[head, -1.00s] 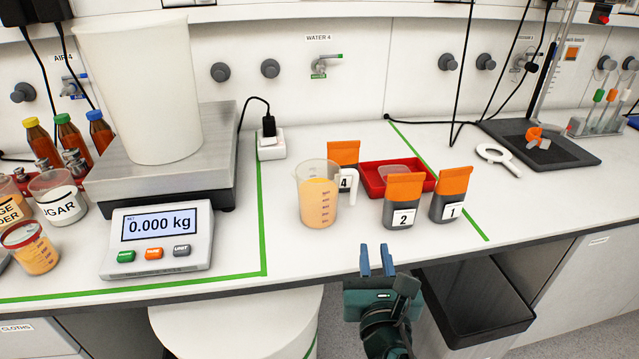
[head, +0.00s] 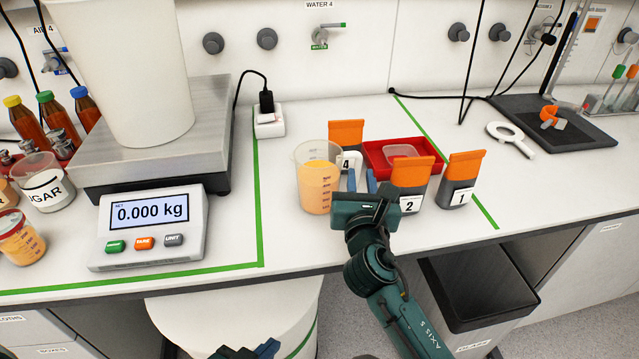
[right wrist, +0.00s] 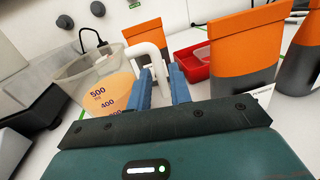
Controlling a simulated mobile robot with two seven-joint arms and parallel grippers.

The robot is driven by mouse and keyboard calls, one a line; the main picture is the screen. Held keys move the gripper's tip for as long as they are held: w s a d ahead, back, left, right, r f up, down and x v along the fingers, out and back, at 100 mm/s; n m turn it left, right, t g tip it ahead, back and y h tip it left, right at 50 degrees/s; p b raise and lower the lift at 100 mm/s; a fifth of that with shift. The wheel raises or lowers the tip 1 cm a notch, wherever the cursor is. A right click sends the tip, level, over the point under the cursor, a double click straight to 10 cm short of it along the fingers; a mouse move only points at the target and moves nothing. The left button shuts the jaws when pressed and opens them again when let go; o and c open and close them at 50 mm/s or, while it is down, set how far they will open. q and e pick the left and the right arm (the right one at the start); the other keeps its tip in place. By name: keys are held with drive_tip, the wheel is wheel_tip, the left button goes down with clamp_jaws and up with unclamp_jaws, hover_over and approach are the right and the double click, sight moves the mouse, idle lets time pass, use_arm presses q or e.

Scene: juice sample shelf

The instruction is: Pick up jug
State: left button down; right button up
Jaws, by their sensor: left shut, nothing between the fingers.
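The jug (head: 317,188) is a clear measuring jug with orange liquid and a white handle on its right side, upright on the bench. In the right wrist view the jug (right wrist: 98,85) is at the left, its handle (right wrist: 148,52) beyond and between my fingers. My right gripper (head: 361,181) is open, its blue fingertips close to the handle; the wrist view shows the fingers (right wrist: 163,84) apart. I cannot tell whether they touch the handle. My left gripper (head: 250,350) is shut and empty at the bottom edge of the head view, below the bench front, partly cut off.
Orange-topped pouches 2 (head: 412,175) and 1 (head: 460,180) stand just right of my right gripper. Pouch 4 (head: 346,133) and a red tray (head: 420,146) are behind. A scale (head: 150,225) with a large white container (head: 130,80) is at the left.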

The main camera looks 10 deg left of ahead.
sight(358, 169)
drive_tip(key=w, duration=0.4)
drive_tip(key=shift+w+a+f, duration=0.25)
drive_tip(key=shift+a, duration=0.15)
clamp_jaws()
drive_tip(key=shift+r, duration=0.15)
